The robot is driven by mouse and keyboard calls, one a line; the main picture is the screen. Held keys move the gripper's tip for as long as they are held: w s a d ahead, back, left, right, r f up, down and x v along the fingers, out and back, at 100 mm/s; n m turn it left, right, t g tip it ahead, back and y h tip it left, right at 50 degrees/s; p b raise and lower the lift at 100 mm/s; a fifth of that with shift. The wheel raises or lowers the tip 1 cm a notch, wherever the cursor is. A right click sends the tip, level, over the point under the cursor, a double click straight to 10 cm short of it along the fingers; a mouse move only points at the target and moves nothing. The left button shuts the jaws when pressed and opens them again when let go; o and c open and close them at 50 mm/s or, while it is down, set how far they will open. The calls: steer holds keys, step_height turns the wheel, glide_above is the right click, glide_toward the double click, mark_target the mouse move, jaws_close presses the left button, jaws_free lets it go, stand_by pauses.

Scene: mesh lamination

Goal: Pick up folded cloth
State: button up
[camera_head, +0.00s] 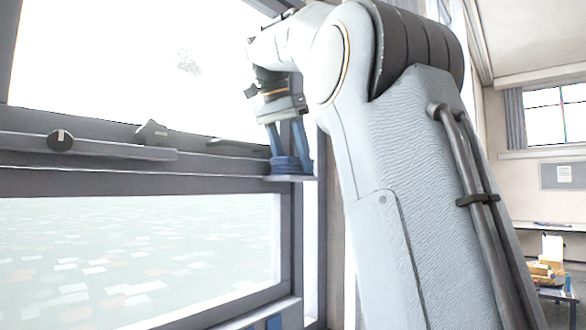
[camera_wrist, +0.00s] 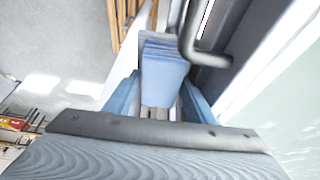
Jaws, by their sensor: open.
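The folded cloth (camera_head: 286,166) is a small dark blue stack on a little pale shelf (camera_head: 303,178) at the window frame in the head view. In the wrist view it is a layered blue block (camera_wrist: 163,78) straight ahead between the fingers. My gripper (camera_head: 291,150) points down over the cloth, with its two blue fingers apart, one on each side of it. The fingers also show in the wrist view (camera_wrist: 158,103), left and right of the cloth. I cannot tell whether either finger touches it. The cloth's far side is hidden.
The window frame (camera_head: 225,165) runs close to my gripper on the left, with a dark knob (camera_head: 60,140) on its ledge. A bent dark bar (camera_wrist: 208,55) stands right beside the cloth in the wrist view. A cluttered table (camera_head: 555,292) is far right.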

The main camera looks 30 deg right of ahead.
steer(key=shift+f, duration=0.15)
steer(key=c, duration=0.7)
steer(key=shift+r, duration=1.85)
steer(key=shift+s+d+r+b, duration=0.1)
steer(key=shift+s+r+b, duration=0.05)
steer(key=shift+s+b, duration=0.15)
steer(key=s+d+b, duration=0.2)
steer(key=s, duration=0.3)
steer(key=s+d+b, duration=0.2)
steer(key=s, duration=0.4)
steer(key=s+d+b, duration=0.2)
steer(key=s+b, duration=0.1)
steer(key=s, duration=0.2)
steer(key=shift+s, duration=0.2)
